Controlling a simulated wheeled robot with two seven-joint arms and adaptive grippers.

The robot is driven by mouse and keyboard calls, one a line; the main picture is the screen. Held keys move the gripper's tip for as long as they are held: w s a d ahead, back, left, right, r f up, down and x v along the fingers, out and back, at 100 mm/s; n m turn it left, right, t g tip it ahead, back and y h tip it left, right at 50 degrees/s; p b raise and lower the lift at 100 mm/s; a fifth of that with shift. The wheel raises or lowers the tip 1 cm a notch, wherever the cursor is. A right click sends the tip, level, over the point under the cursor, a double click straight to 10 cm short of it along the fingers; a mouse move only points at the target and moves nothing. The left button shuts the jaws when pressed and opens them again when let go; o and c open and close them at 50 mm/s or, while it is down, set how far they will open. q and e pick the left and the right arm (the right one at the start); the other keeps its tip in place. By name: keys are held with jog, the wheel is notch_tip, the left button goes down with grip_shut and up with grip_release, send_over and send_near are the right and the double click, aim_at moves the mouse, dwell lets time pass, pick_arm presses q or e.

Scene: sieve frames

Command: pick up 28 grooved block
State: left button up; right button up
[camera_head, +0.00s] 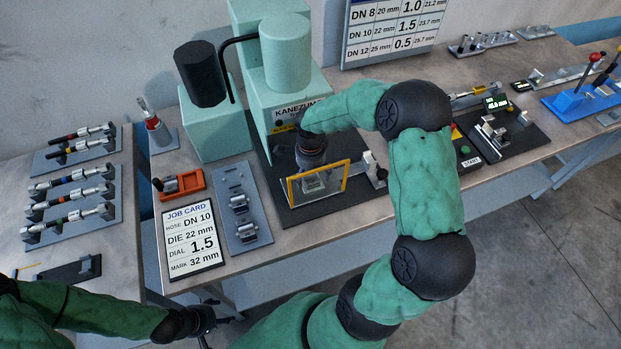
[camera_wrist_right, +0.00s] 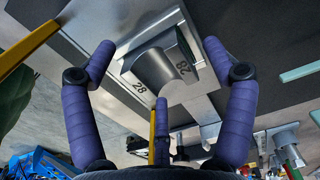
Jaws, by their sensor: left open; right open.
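The 28 grooved block (camera_wrist_right: 165,62) is a grey metal block with a rounded groove and "28" marked on its faces. In the right wrist view it sits on a metal plate, between the purple fingers of my right gripper (camera_wrist_right: 158,50). The fingers are open, with a visible gap on both sides. In the head view my right gripper (camera_head: 311,158) is down at the green press, behind a yellow-framed clear guard (camera_head: 318,184), which partly covers the spot. My left gripper (camera_head: 203,322) is open and empty at the bottom, in front of the table edge.
The press (camera_head: 285,60) stands behind my right gripper. A yellow guard bar (camera_wrist_right: 153,135) crosses near the fingers in the wrist view. A grey tray (camera_head: 241,205) with metal blocks, a job card (camera_head: 190,236) and an orange holder (camera_head: 180,184) lie to the left.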

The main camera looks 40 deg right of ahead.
grip_shut()
